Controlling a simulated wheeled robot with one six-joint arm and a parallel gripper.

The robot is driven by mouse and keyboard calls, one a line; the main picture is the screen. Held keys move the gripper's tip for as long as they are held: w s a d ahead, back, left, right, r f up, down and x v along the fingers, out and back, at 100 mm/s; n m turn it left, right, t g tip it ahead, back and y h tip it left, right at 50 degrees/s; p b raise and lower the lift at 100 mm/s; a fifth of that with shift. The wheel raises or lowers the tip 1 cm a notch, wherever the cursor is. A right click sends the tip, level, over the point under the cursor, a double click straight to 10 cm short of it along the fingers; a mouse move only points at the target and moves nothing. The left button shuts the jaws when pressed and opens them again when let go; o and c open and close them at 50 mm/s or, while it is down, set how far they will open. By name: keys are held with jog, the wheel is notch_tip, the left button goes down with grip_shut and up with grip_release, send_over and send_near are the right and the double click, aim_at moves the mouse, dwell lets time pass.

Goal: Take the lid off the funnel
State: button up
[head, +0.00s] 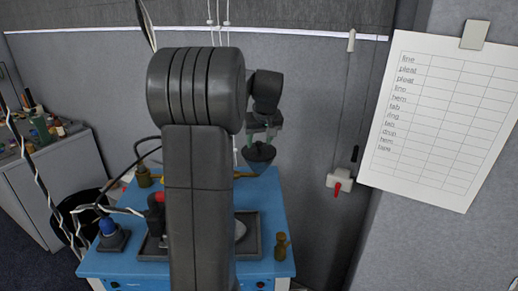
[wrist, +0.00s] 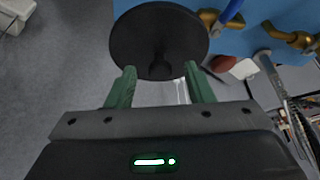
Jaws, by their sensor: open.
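A dark round lid (wrist: 135,32) with a central knob fills the top middle of the wrist view. In the head view the lid (head: 260,149) appears as the dark top of a grey cone-shaped funnel (head: 257,162) at the back edge of the blue table. In the wrist view the lid hides the funnel. My gripper (wrist: 159,69) is open, its green fingertips on either side of the knob at the lid's near edge. In the head view my gripper (head: 261,139) is right above the lid. I cannot tell whether the fingers touch it.
The blue table (head: 270,205) carries a dark tray (head: 250,222), a brass fitting (head: 281,246) and a blue-topped item (head: 110,232). A brass piece (head: 144,176) stands at the back left. My arm hides the middle of the table. A grey wall (head: 310,110) stands close behind.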

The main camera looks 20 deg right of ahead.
grip_shut()
dwell(0.3)
